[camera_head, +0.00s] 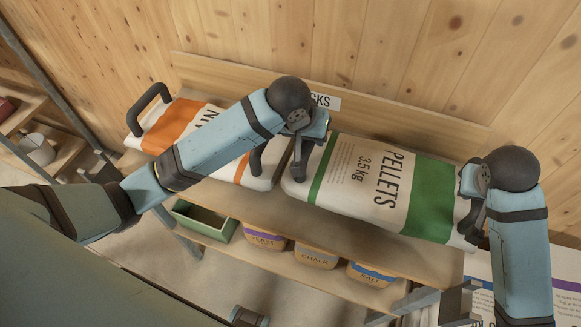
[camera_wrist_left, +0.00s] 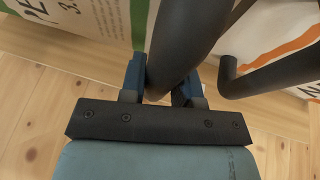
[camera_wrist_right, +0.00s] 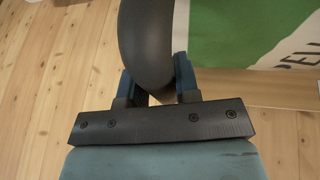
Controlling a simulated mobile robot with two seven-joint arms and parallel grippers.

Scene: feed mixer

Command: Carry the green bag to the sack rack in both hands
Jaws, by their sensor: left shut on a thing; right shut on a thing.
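The green bag (camera_head: 372,190), white with green bands and marked PELLETS 3.5 kg, lies at the sack rack (camera_head: 340,235) beside an orange-banded bag. I cannot tell whether it rests on the rack's upper shelf or hangs just above it. My left gripper (camera_head: 303,145) is shut on the dark handle at its left end; the left wrist view shows this handle (camera_wrist_left: 185,40) between the fingers. My right gripper (camera_head: 474,207) is shut on the handle at its right end, seen as a dark curve (camera_wrist_right: 146,45) in the right wrist view.
The orange bag (camera_head: 178,122) lies close on the left, its handle near my left gripper. A partly hidden sign (camera_head: 326,101) is on the back board. A green tray (camera_head: 205,222) and tubs of yeast (camera_head: 264,240), chalk (camera_head: 315,256) and salt (camera_head: 371,274) stand on the lower shelf.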

